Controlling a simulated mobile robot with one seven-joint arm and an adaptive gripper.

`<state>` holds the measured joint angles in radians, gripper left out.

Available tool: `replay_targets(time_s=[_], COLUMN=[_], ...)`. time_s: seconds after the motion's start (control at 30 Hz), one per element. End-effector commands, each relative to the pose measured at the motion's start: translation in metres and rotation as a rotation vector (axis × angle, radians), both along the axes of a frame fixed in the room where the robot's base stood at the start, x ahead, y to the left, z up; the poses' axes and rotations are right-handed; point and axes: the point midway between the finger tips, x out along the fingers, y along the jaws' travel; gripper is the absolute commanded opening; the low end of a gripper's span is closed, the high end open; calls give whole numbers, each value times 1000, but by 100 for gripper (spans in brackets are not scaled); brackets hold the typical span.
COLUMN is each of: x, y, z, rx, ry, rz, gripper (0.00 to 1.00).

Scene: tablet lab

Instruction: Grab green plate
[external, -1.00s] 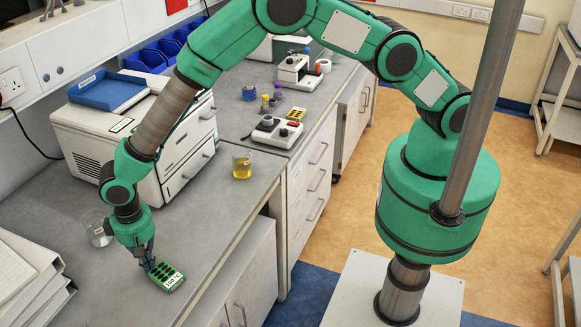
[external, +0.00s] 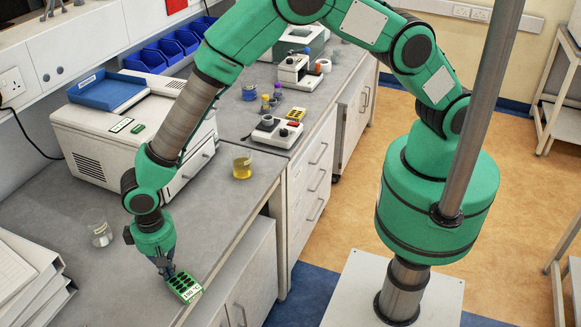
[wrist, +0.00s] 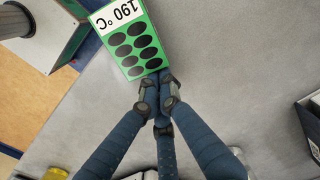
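The green plate (external: 184,287) has black oval wells and a white label reading "190 °C". It is near the front edge of the grey bench in the external view. My gripper (external: 168,272) points down at its left end, with the fingers closed together on its edge. In the wrist view the plate (wrist: 127,40) extends beyond my gripper's (wrist: 160,82) fingertips, with the label at the far end. The fingertips hide a bit of the plate's near edge. I cannot tell whether the plate is clear of the bench.
A clear beaker (external: 97,228) stands left of my gripper, and white binders (external: 30,280) are at the lower left. A white machine (external: 100,150) with a blue tray (external: 105,90) is behind. Bench around the plate is free.

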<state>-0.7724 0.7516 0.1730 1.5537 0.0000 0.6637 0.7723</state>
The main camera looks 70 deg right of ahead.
Motion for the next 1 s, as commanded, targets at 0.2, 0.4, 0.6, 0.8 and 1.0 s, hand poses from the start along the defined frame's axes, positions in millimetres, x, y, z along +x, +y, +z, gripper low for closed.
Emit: replay_targets(time_s=[0.2, 0.4, 0.6, 0.8, 1.0], x=[1, 1, 1, 0, 0], y=[1, 1, 1, 0, 0], z=[14, 41, 71, 92, 99], rx=[1, 2, 2, 0, 0], ry=[-1, -2, -2, -1, 0], rz=[0, 0, 0, 0, 0], gripper=[0, 0, 0, 0, 0])
